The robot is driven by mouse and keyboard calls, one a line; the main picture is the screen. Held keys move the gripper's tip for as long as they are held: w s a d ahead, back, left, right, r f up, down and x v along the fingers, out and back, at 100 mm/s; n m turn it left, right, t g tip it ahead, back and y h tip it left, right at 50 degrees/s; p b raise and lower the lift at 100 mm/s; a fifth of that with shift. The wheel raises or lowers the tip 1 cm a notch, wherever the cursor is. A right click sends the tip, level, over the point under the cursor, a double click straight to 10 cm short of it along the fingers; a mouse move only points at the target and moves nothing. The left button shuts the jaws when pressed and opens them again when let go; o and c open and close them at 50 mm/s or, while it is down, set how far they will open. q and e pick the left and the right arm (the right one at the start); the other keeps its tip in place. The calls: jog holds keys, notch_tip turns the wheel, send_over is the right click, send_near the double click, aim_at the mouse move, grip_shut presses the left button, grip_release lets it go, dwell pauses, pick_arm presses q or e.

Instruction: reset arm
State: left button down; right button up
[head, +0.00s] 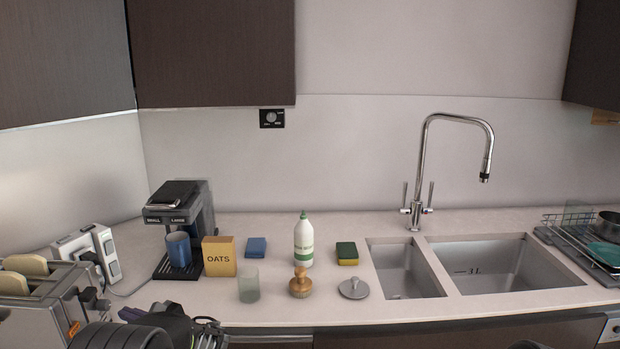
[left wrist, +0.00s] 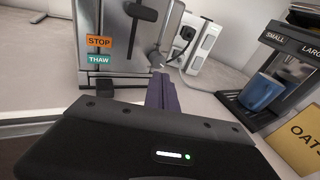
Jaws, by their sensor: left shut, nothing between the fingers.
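My left gripper (head: 130,314) comes in at the bottom left of the head view, low over the counter's front edge, just right of the toaster (head: 40,305). Its slim purple fingers are together with nothing between them. In the left wrist view the fingers (left wrist: 161,92) point toward the gap between the toaster (left wrist: 130,45) and the white socket block (left wrist: 196,45). I cannot tell whether the fingertips touch anything. My right gripper is not seen.
On the counter stand a coffee machine (head: 190,215) with a blue mug (head: 178,249), an oats box (head: 219,256), a glass (head: 248,284), a wooden-knobbed tool (head: 300,284), a bottle (head: 304,240) and sponges. A double sink (head: 490,264) and dish rack (head: 575,245) are right.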

pick_arm(q)
jog(key=s+d+f+n+g+h, duration=0.2)
jog(key=s+d+f+n+h, duration=0.15)
jog(key=d+f, duration=0.45)
jog(key=s+d+f+n+g+h, duration=0.15)
jog(key=s+d+f+h, duration=0.35)
jog(key=f, duration=0.6)
jog(key=s+d+f+n+g+h, duration=0.2)
jog(key=s+d+f+n+h, duration=0.25)
jog(key=f, duration=0.55)
jog(key=s+d+f+n+h, duration=0.3)
jog(key=s+d+n, duration=0.1)
jog(key=s+d, duration=0.25)
jog(key=s+d+f+n+h, duration=0.2)
jog(key=s+d+f+n, duration=0.15)
jog(key=s+d, duration=0.35)
jog(key=s+d+n+h, duration=0.1)
jog(key=s+d+n, duration=0.1)
jog(key=s+n, duration=0.5)
jog(key=shift+s+d+f+g, duration=0.35)
jog(key=shift+s+g, duration=0.1)
jog(key=shift+s, duration=0.4)
jog(key=shift+a, duration=0.15)
